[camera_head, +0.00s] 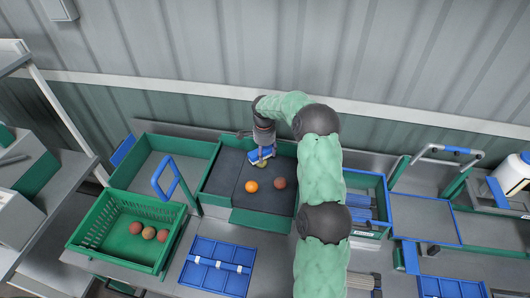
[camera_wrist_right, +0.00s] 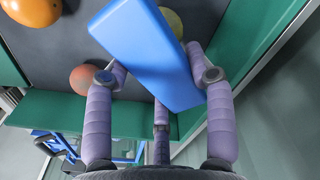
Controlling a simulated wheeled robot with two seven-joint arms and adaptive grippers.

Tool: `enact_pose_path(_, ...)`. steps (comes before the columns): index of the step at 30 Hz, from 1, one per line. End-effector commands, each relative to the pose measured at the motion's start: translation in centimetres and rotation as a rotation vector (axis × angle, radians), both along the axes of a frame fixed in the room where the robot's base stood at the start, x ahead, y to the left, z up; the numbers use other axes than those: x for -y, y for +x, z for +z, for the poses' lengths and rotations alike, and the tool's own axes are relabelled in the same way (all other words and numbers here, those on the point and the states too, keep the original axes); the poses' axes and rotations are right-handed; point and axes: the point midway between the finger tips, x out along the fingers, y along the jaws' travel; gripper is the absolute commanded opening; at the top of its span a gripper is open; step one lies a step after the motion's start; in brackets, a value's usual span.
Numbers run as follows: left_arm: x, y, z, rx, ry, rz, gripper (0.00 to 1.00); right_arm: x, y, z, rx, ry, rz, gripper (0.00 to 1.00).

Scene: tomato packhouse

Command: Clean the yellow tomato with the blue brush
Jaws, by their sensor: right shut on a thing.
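My right gripper (camera_head: 264,147) is shut on the blue brush (camera_head: 255,156), above the dark-lined green tray (camera_head: 212,186). In the right wrist view the blue brush (camera_wrist_right: 145,50) is a large tilted block between the purple fingers of my right gripper (camera_wrist_right: 157,76). The yellow tomato (camera_head: 262,164) lies on the dark lining just below the brush. In the right wrist view the yellow tomato (camera_wrist_right: 173,22) is partly hidden behind the brush. I cannot tell whether the two touch. My left gripper is not in view.
An orange tomato (camera_head: 251,186) and a red tomato (camera_head: 279,183) lie close by in the same tray. A green crate (camera_head: 88,233) at the left holds several reddish tomatoes. A blue divided tray (camera_head: 205,277) lies in front. A corrugated wall (camera_head: 200,60) stands behind.

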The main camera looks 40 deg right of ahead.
Motion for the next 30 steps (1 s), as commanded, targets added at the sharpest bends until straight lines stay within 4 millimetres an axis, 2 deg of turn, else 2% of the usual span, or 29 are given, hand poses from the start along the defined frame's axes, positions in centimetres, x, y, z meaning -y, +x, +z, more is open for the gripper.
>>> enact_pose_path(23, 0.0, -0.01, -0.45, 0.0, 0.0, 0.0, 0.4, 0.06, 0.01, -0.66, 0.001, 0.0, 0.0, 0.29)
enact_pose_path(30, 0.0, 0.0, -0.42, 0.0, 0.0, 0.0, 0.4, 0.64, -0.06, -0.67, 0.0, 0.0, -0.001, 0.29)
